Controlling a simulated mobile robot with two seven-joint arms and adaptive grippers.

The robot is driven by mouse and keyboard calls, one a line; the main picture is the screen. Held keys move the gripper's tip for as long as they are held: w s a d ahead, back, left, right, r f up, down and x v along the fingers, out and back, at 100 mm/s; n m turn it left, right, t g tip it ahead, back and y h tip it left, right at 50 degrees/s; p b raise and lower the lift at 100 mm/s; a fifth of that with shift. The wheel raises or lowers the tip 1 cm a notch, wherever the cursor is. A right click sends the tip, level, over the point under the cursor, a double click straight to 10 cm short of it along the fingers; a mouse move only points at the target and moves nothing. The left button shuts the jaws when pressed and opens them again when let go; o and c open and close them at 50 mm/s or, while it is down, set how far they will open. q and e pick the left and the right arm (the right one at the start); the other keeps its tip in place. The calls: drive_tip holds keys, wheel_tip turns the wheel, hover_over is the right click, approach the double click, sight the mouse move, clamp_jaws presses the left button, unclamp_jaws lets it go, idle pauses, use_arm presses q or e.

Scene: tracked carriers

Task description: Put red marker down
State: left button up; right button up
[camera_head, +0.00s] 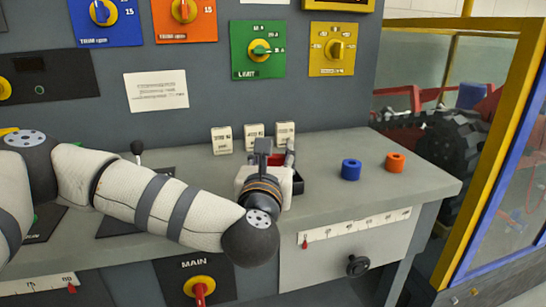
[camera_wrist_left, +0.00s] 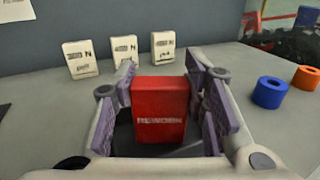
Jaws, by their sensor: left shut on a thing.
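The red marker (camera_wrist_left: 160,110), an upright red block lettered "REWORK", stands between the purple-grey finger pads of my left gripper (camera_wrist_left: 165,95) in the left wrist view. The gripper is shut on it. In the head view my left gripper (camera_head: 275,158) points toward the back of the grey bench, and its wrist hides most of the marker. A dark tray (camera_head: 298,186) shows beside the gripper, and dark surface shows around the marker's foot in the wrist view. I cannot tell whether the marker touches it. My right gripper is not in view.
Three white labelled blocks (camera_head: 254,137) stand behind the gripper near the panel wall. A blue ring (camera_head: 351,170) and an orange ring (camera_head: 395,162) lie to the right on the bench (camera_head: 335,205). Bench space between tray and rings is clear.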

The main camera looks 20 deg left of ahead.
use_arm(q)
drive_tip(key=shift+f, duration=0.2)
drive_tip(key=o, duration=1.2)
drive_tip(key=shift+c, duration=0.2)
drive_tip(key=shift+r, duration=0.15)
